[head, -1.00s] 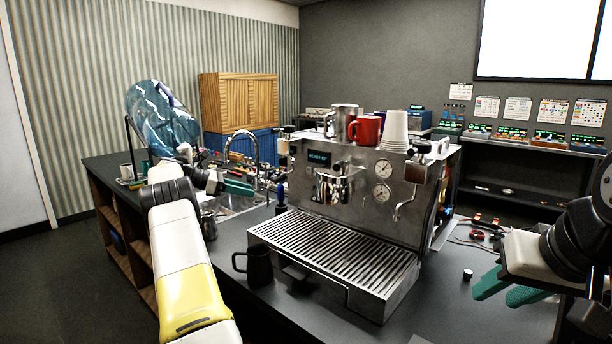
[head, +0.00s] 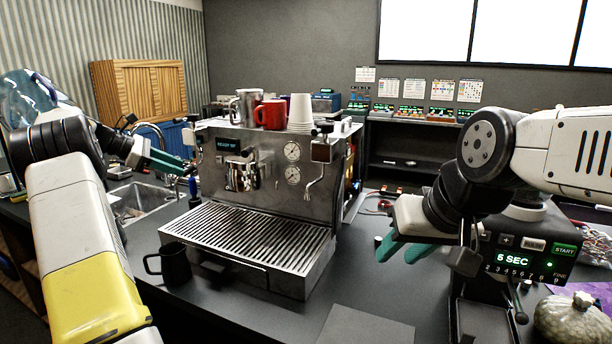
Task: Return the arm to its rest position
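My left arm comes in from the lower left, and its gripper (head: 168,160) with teal fingers is over the sink area, left of the espresso machine (head: 268,190). I cannot tell how far apart its fingers are; no held object shows. My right arm reaches in from the right edge, bent, with the wrist pointing down and left. Its gripper (head: 402,249) hangs above the counter right of the machine; its teal fingers are apart with nothing visible between them.
A metal mug, a red mug (head: 270,114) and stacked white cups (head: 301,113) top the machine. A grinder reading "5 SEC" (head: 520,260) stands close below my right arm. A grey mat (head: 362,328) lies in front.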

